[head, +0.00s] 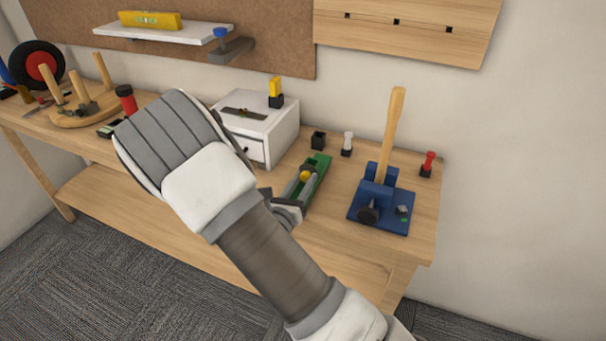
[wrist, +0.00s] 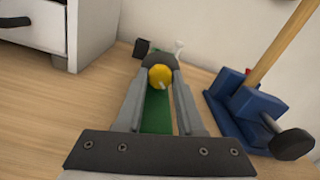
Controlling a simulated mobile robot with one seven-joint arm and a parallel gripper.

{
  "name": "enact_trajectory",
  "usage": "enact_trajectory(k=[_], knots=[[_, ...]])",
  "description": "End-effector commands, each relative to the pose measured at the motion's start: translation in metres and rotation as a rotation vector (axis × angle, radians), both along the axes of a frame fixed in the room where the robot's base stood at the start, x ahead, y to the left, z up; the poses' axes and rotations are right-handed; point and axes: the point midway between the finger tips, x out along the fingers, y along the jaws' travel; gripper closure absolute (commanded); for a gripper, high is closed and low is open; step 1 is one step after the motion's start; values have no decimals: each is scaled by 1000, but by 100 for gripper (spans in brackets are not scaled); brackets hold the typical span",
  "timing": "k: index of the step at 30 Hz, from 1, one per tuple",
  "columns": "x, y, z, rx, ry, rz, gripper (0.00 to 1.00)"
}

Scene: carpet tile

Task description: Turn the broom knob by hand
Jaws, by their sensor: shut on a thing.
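The blue stand (head: 393,210) on the right of the bench holds a wooden broom handle (head: 392,130) leaning slightly. A black knob (head: 367,212) sticks out of its front. In the wrist view the black knob (wrist: 291,145) and the blue stand (wrist: 232,105) are at the right, apart from my gripper. My gripper (wrist: 160,76) is shut on a round yellow knob (wrist: 160,72) at a green base (wrist: 157,112), left of the blue stand. In the head view the yellow knob (head: 306,175) shows beside my gripper, which my arm partly hides.
A white drawer box (head: 262,125) stands behind my arm. A black cube (head: 318,140), a white-topped peg (head: 347,143) and a red-topped peg (head: 428,163) stand at the back of the bench. Bare wood lies between the green base and the blue stand.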

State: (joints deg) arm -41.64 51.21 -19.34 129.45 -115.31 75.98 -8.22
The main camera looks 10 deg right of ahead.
Motion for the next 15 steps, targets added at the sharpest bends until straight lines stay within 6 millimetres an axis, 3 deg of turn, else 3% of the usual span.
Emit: enact_trajectory(k=[6, 15], knots=[[0, 0, 3, -119, 86, 1, 100], [0, 0, 1, -138, 98, 1, 100]])
